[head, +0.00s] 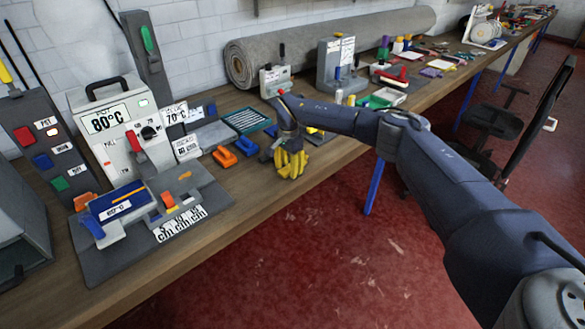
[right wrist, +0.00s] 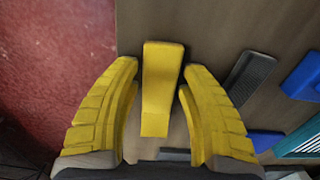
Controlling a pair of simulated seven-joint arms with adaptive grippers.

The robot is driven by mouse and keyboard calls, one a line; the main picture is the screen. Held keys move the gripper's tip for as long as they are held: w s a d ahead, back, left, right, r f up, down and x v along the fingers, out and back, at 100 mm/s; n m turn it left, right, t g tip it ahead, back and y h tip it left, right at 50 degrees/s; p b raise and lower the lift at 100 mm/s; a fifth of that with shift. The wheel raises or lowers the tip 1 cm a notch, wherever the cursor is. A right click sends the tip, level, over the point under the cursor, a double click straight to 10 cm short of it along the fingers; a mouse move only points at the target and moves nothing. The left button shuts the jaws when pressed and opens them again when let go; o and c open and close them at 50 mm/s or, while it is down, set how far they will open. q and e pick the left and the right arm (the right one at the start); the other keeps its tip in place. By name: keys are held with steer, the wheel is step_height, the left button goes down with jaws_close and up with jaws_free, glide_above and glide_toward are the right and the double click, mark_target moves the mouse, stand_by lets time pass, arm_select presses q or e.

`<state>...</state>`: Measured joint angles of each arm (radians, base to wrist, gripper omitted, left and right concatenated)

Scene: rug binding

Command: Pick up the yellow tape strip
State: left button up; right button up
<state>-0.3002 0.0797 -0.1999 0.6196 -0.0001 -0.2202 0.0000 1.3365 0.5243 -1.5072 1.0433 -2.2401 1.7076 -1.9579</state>
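The yellow tape strip (right wrist: 161,90) shows in the right wrist view as a long flat yellow piece over the wooden bench. It lies between the two yellow fingers of my right gripper (right wrist: 160,98), with a narrow gap at each side. The fingers are open around it. In the head view my right gripper (head: 291,164) is low at the bench's front edge, and I cannot make out the strip there. My left gripper is not in view.
The wooden bench (head: 255,196) ends close to my right gripper, with red floor beyond. Orange clips (head: 224,157) and a blue one (head: 246,146) lie left of it. A teal-framed tray (head: 246,120) is behind. A dark ridged piece (right wrist: 247,77) lies right of the strip.

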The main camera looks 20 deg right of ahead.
steer(key=c, duration=0.6)
steer(key=shift+r, duration=0.1)
